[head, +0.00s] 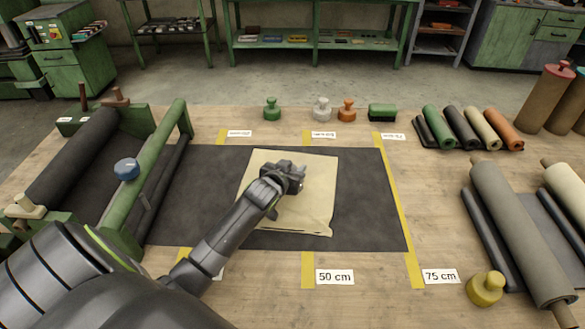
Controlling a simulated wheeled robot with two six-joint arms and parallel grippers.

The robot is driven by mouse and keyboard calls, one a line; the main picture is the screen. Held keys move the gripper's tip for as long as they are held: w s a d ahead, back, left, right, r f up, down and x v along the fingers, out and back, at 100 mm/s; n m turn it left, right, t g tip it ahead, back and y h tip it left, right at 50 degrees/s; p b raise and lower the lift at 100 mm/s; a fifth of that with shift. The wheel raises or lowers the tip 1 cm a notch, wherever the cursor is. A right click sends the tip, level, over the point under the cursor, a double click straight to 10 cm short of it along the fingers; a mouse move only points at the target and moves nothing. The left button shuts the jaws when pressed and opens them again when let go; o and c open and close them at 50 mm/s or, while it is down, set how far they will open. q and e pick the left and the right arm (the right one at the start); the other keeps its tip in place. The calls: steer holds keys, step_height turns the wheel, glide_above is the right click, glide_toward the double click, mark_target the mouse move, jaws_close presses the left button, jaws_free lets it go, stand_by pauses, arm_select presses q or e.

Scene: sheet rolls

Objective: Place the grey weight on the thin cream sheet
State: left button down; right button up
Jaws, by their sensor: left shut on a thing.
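The grey weight (322,110), a pale knobbed piece, stands upright at the back of the table, just left of an orange weight. The thin cream sheet (313,212) lies slightly askew on a dark sheet (190,200), with a small uneven fold at its front right corner. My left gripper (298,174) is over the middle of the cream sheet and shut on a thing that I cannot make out. The gripper and arm hide part of the sheet. The grey weight is well beyond the gripper and apart from it. My right gripper is not in view.
A green weight (271,109), the orange weight (347,110) and a green block (382,113) stand along the back. A yellow weight (485,289) is at the front right. A green-framed roller (150,165) stands left; a grey roll (520,230) lies right.

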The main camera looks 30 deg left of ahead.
arm_select(q)
steer(key=c, duration=1.4)
jaws_free()
steer(key=shift+s+f, duration=0.3)
steer(key=shift+f, duration=0.55)
steer(key=o, duration=0.4)
steer(key=shift+a, duration=0.15)
steer(key=shift+w+r, duration=0.1)
steer(key=shift+w, duration=0.05)
steer(key=shift+r, duration=0.1)
steer(key=shift+r, duration=0.55)
steer(key=p+v, duration=1)
steer(key=v, duration=0.2)
steer(key=shift+r, duration=0.3)
steer(key=shift+w, duration=0.15)
